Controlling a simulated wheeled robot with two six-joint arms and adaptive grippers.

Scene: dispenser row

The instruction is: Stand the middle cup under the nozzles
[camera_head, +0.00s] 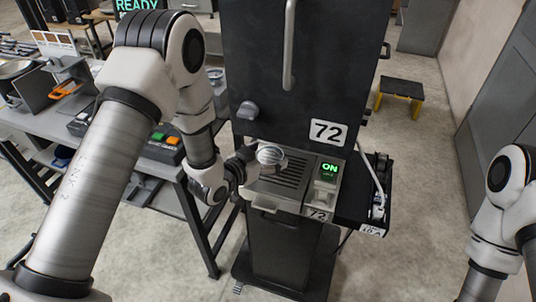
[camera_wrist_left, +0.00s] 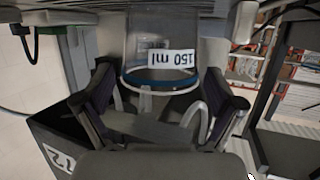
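A clear cup (camera_head: 270,153) is at the end of my left gripper (camera_head: 246,162), at the dispenser's slotted drip tray (camera_head: 273,182). In the left wrist view the cup (camera_wrist_left: 160,50) has a blue band and a "150 ml" label, which appears upside down. It is between the two fingers of my left gripper (camera_wrist_left: 162,95), which are spread about as wide as the cup. I cannot tell whether the pads touch it, nor whether its base rests on the tray. The nozzles are hidden. My right gripper is out of view; only part of that arm shows.
The dark dispenser (camera_head: 305,60), marked 72, has a lit "ON" panel (camera_head: 327,172) right of the tray. A worktable (camera_head: 50,120) with equipment stands at left. A side shelf (camera_head: 362,205) is at right. A yellow-black step stool (camera_head: 400,92) stands on open floor behind.

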